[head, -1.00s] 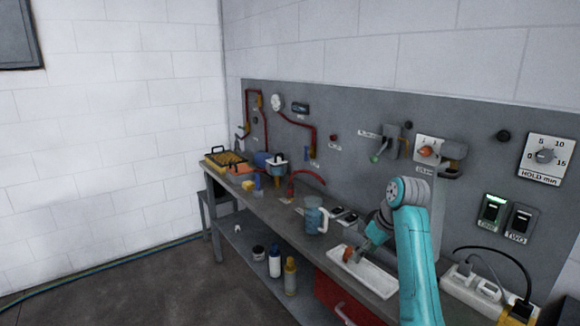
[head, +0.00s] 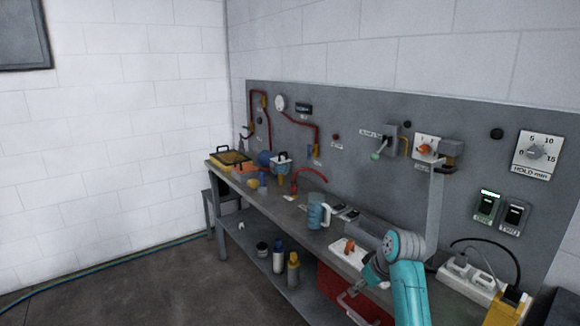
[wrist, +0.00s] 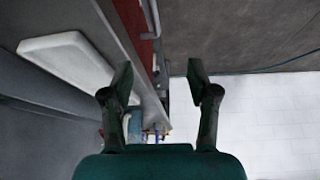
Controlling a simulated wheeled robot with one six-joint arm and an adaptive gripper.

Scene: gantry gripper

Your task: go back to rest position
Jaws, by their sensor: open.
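My gripper (wrist: 159,85) is open in the wrist view, its two dark fingers spread wide with nothing between them. In the head view my gripper (head: 368,282) is a dark shape by the bench's front edge, beside the white tray (head: 372,268); its fingertips are hard to make out there. An orange item (head: 349,246) shows at the tray's far end in the head view.
A blue jug (head: 318,212) stands on the bench (head: 290,213) beyond the tray. A red cabinet (head: 335,288) is under the bench. A power strip (head: 466,279) with cables lies to the right. Bottles (head: 293,272) stand on the lower shelf. Open floor lies in front.

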